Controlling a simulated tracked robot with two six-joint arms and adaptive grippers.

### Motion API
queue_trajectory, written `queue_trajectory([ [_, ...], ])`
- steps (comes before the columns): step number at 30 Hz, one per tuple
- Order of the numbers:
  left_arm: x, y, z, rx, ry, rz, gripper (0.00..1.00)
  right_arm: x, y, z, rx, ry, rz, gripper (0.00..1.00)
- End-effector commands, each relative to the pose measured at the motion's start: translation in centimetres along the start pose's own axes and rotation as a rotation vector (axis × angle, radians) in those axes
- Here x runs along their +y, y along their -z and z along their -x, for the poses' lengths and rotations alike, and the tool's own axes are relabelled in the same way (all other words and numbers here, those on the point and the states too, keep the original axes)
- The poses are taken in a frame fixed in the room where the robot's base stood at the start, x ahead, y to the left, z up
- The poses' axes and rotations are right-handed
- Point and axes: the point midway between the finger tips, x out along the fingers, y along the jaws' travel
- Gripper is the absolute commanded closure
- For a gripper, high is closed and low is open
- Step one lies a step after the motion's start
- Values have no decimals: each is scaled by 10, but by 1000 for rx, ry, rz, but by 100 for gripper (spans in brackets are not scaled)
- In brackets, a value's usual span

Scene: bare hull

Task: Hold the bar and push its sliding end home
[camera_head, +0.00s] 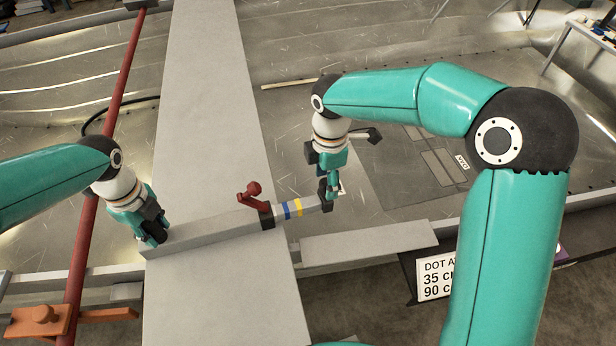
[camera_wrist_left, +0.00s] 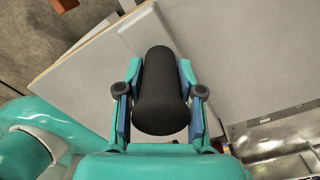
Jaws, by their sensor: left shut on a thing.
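The grey bar (camera_head: 215,231) lies across a long pale board, slanting up to the right. Its sliding end (camera_head: 311,204) is a thinner light section with blue and yellow bands (camera_head: 292,208). A dark red lever (camera_head: 254,196) stands up from the bar where the thinner section begins. My left gripper (camera_head: 155,236) is at the bar's left end; the left wrist view shows its fingers shut on a black cylindrical grip (camera_wrist_left: 160,92). My right gripper (camera_head: 328,192) is at the dark tip of the sliding end; its fingers are too small and overlapped to tell open from shut.
The pale board (camera_head: 205,120) runs from back to front under the bar. A dark red pole (camera_head: 112,108) stands left, with an orange clamp (camera_head: 40,321) at its foot. A grey ledge (camera_head: 370,243) and a printed sign (camera_head: 437,281) lie at right. The metal floor behind is mostly open.

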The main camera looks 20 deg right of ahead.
Motion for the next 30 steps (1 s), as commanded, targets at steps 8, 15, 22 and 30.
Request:
queue_trajectory([
  [8,0,0,1,-1,2,1,100,0,0,0,0,0,0,90],
  [15,0,0,1,-1,2,0,100,0,0,0,0,0,0,100],
  [22,-1,0,1,-1,2,0,100,1,24,0,1,0,5,100],
  [30,-1,1,1,1,3,-1,100,1,88,0,1,-1,5,100],
])
